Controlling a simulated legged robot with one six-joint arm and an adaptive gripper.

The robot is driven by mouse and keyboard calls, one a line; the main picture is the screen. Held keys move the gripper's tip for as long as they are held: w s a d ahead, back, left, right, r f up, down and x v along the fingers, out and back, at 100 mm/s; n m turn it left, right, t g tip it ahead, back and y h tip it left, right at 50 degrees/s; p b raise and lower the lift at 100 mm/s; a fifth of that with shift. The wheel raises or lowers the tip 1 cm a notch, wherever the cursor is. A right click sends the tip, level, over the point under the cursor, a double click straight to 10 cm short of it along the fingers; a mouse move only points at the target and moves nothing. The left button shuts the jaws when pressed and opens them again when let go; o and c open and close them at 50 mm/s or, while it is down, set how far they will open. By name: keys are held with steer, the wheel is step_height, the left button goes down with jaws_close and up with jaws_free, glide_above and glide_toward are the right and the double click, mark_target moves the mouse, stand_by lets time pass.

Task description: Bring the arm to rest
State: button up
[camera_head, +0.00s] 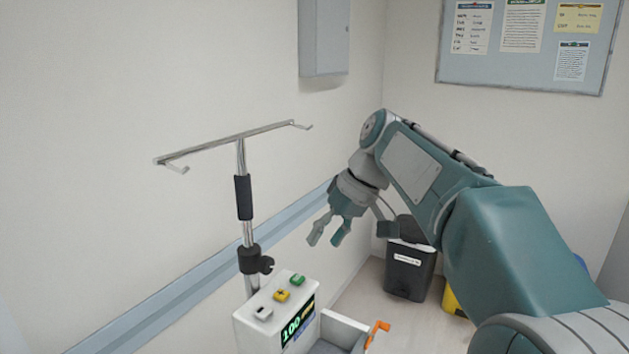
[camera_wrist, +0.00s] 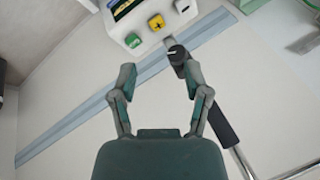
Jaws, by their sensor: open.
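My gripper (camera_head: 335,232) is at the end of my green and grey arm, in the middle of the head view. Its fingers point down and to the left. They are spread apart with nothing between them. In the wrist view my gripper (camera_wrist: 160,85) also shows open and empty, with the wall behind it. The gripper is to the right of the drip stand (camera_head: 243,196) and above the white device (camera_head: 276,312), apart from both in the head view.
The drip stand's crossbar with hooks is left of my arm. The device has coloured buttons and a lit screen (camera_head: 298,324). An orange clip (camera_head: 377,330) is beside it. A dark bin (camera_head: 410,270) stands on the floor behind my arm. A grey wall box (camera_head: 324,38) and a notice board (camera_head: 520,66) hang above.

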steer(key=s+d+f+m+t+h, duration=0.1)
steer(key=s+d+f, duration=0.3)
steer(key=s, duration=0.4)
steer(key=s+d+f+m+t+h, duration=0.2)
steer(key=s+d+f+m, duration=0.1)
steer(key=s+d+f, duration=0.2)
steer(key=s+d+f+m+t+h, duration=0.2)
steer(key=s+d+f, duration=0.2)
steer(key=s, duration=0.6)
steer(key=shift+s+d+f+m, duration=0.3)
steer(key=shift+f, duration=0.2)
